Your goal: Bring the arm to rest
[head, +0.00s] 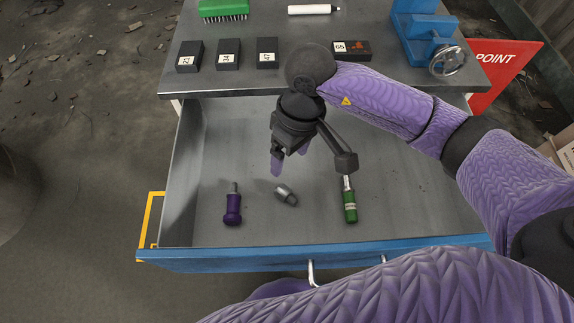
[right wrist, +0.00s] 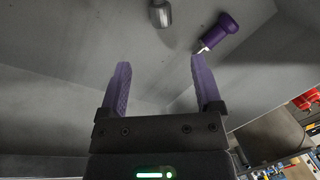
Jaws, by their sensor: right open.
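My right gripper (head: 288,158) hangs over the open drawer (head: 400,215), above the things lying in it. In the right wrist view its two purple fingers (right wrist: 160,85) stand wide apart with nothing between them. My right arm reaches in from the right of the head view. A short grey metal piece (head: 286,194) lies in the drawer just below and apart from the gripper; it also shows in the right wrist view (right wrist: 161,13). My left gripper does not show.
In the drawer lie a purple-handled tool (head: 232,205) on the left and a green-handled tool (head: 349,203) on the right. On the tabletop (head: 300,22) are several numbered black blocks (head: 228,55), a green brush (head: 222,9), a white tube (head: 312,9) and a blue vise (head: 425,30).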

